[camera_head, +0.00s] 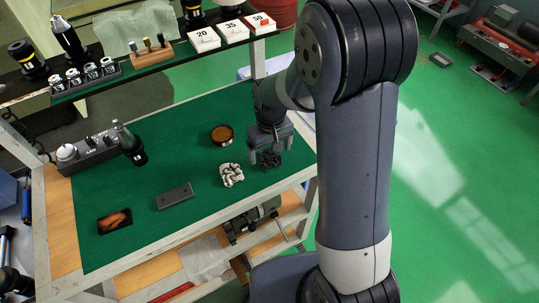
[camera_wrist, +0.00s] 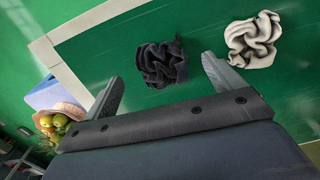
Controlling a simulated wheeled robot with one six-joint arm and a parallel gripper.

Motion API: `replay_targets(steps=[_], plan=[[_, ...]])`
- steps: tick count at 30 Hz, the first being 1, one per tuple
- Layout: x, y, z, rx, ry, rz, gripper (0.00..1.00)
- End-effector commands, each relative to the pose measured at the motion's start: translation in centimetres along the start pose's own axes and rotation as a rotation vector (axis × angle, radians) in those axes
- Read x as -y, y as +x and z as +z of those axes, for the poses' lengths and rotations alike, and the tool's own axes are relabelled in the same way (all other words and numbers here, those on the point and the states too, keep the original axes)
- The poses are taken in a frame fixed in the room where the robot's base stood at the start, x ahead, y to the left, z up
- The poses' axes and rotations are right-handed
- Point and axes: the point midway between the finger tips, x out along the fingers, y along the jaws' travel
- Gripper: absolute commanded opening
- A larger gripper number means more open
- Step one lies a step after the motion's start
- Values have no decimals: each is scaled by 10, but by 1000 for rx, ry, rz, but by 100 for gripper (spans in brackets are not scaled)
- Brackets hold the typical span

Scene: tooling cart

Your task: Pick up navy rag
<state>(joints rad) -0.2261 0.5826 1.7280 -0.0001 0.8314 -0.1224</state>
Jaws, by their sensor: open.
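The navy rag (camera_wrist: 162,64) is a dark crumpled cloth on the green mat of the cart. In the wrist view it lies just beyond and between the two open fingers of my gripper (camera_wrist: 164,88). In the head view the rag (camera_head: 270,159) shows as a small dark bundle just below my gripper (camera_head: 269,148), partly covered by it. The fingers are apart and nothing is held. I cannot tell how high the fingertips are above the mat.
A crumpled whitish rag (camera_head: 232,174) lies left of the navy rag, and it shows in the wrist view (camera_wrist: 253,40). A round brown dish (camera_head: 222,135) and a dark grey block (camera_head: 175,196) stand on the mat (camera_head: 190,165). An upper shelf with labelled boxes (camera_head: 204,40) runs behind.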

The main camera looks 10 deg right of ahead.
Motion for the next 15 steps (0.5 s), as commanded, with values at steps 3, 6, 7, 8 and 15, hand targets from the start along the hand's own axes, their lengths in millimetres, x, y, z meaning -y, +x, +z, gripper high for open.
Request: replay_targets(steps=[3,6,7,8,15], plan=[[0,14,1,3,0,0,88],[0,22,1,2,0,0,88],[0,23,0,1,0,0,88],[0,24,0,0,0,0,88],[0,24,0,-1,0,0,87]])
